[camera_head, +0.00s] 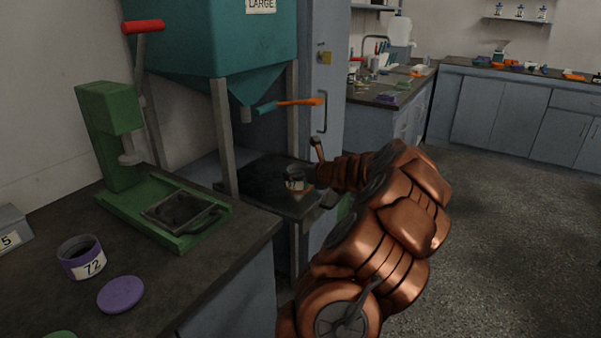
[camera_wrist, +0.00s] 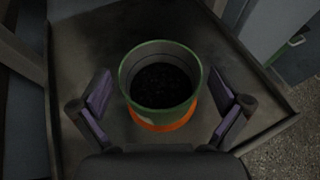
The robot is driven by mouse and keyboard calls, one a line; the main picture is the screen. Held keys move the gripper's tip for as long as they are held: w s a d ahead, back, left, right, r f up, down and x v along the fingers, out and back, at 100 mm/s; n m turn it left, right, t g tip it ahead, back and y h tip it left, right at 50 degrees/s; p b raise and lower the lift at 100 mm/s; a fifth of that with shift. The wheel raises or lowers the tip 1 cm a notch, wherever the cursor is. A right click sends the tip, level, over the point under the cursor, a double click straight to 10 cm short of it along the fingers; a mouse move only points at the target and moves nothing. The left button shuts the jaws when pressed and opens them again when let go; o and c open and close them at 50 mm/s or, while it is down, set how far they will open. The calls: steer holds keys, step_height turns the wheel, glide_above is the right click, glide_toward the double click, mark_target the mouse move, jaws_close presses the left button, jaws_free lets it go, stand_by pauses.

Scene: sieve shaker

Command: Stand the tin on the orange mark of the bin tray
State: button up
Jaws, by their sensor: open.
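The tin (camera_wrist: 161,85) is green-rimmed, round and open at the top, with dark material inside. It stands upright on the bin tray (camera_wrist: 85,35). An orange patch, the orange mark (camera_wrist: 165,122), shows under and in front of the tin's near side; how much of it the tin covers is hidden. My gripper (camera_wrist: 163,108) is open, with one finger on each side of the tin and a gap visible at both. In the head view the tin (camera_head: 295,183) appears small on the dark tray (camera_head: 258,187), just left of my arm's end.
A teal hopper (camera_head: 215,45) with an orange-handled valve (camera_head: 290,102) hangs above the tray between grey posts. On the left bench are a green press (camera_head: 120,150), a tin labelled 72 (camera_head: 82,260) and a purple lid (camera_head: 121,294). Open floor lies to the right.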

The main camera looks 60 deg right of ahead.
steer(key=shift+r, duration=0.1)
steer(key=p+v, duration=0.1)
steer(key=v, duration=1.1)
steer(key=shift+p, duration=0.4)
